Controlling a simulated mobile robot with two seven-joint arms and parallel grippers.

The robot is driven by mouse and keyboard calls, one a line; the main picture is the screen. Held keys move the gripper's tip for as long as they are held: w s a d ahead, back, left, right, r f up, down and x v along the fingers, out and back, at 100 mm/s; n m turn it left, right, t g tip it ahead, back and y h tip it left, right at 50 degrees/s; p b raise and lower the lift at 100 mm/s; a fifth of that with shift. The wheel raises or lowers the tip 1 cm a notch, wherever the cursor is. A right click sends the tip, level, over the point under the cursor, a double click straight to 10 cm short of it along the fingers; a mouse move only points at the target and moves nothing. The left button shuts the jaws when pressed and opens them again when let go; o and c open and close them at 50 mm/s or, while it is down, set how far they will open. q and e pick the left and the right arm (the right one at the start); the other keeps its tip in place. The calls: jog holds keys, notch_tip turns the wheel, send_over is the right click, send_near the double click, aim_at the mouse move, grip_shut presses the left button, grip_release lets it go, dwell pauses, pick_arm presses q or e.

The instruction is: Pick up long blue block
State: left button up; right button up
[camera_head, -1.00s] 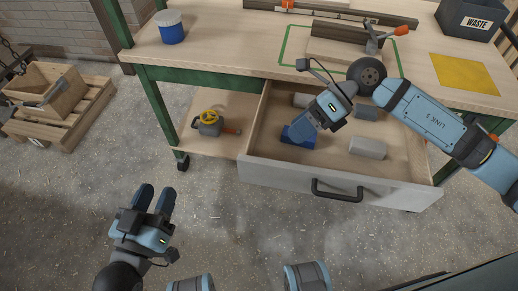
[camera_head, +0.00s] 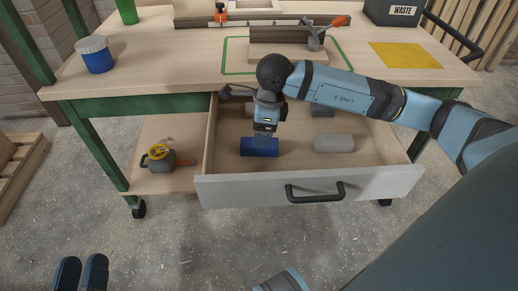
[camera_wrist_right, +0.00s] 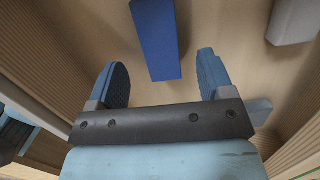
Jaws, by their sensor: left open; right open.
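The long blue block (camera_head: 260,148) lies in the open drawer, left of its middle. In the right wrist view the blue block (camera_wrist_right: 157,40) lies on the wooden drawer floor, ahead of the fingertips and lined up with the gap between them. My right gripper (camera_head: 264,136) points down over the block, and its fingertips are partly hidden in the head view. In the right wrist view my right gripper (camera_wrist_right: 163,72) is open, with nothing between its fingers. My left gripper (camera_head: 82,272) is open and empty over the floor at the bottom left, away from the drawer.
A light grey block (camera_head: 334,142) lies to the right in the drawer; darker grey blocks (camera_head: 322,111) lie farther back. The drawer front (camera_head: 240,190) and side walls surround them. A tool with a yellow wheel (camera_head: 159,153) sits on the lower shelf.

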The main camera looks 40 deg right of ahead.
jog(key=f, duration=0.1)
jog(key=f+b, duration=0.1)
jog(key=f, duration=0.1)
jog(key=f+b, duration=0.1)
jog(key=f, duration=0.1)
jog(key=shift+w+a+f, duration=0.15)
jog(key=shift+w+a, duration=0.05)
jog(key=shift+a, duration=0.05)
pick_arm(q)
notch_tip(320, 180, down, 3)
jog(key=shift+d+f+g, duration=0.15)
jog(key=shift+f+g, duration=0.05)
jog(key=shift+g, duration=0.6)
pick_arm(e)
jog(key=c, duration=1)
